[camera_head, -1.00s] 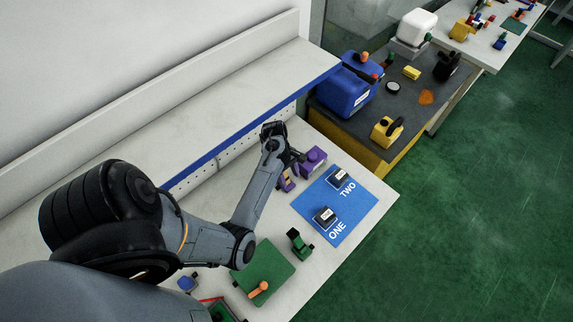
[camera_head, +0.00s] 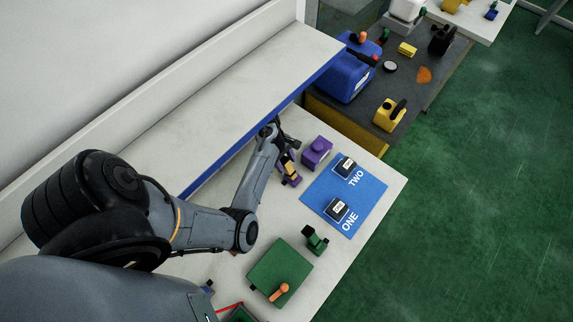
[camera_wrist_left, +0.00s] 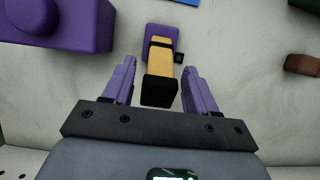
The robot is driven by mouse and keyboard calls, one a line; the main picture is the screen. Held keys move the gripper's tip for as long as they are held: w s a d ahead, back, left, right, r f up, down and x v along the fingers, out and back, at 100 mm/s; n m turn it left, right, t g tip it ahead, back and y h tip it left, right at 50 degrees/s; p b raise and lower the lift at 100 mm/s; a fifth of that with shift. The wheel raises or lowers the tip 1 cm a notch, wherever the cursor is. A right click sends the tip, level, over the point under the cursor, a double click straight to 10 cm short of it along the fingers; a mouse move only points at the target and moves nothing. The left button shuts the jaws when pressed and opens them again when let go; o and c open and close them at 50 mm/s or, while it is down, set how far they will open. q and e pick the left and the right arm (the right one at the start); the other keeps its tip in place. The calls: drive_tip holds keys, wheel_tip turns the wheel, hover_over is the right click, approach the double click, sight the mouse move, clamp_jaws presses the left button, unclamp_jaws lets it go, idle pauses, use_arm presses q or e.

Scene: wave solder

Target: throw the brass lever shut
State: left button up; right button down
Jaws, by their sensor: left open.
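The lever is a yellow brass-coloured bar with a black end on a small purple base. In the left wrist view the lever (camera_wrist_left: 160,72) lies between the two purple-grey fingers of my left gripper (camera_wrist_left: 159,68). The black end points towards the palm, and the purple base (camera_wrist_left: 162,33) is beyond the fingertips. The fingers are open, with a gap visible on both sides of the bar. My right gripper is not in view.
A purple box (camera_head: 317,152) stands close beside the lever. A blue mat (camera_head: 363,193) with two dark blocks, labelled ONE and TWO, lies to the right. Nearer are a green block (camera_head: 315,240) and a green box (camera_head: 279,272) with an orange handle. A raised shelf (camera_head: 215,95) runs behind.

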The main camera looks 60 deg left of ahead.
use_arm(q)
drive_tip(key=shift+x, duration=1.05)
drive_tip(key=shift+c, duration=0.4)
clamp_jaws()
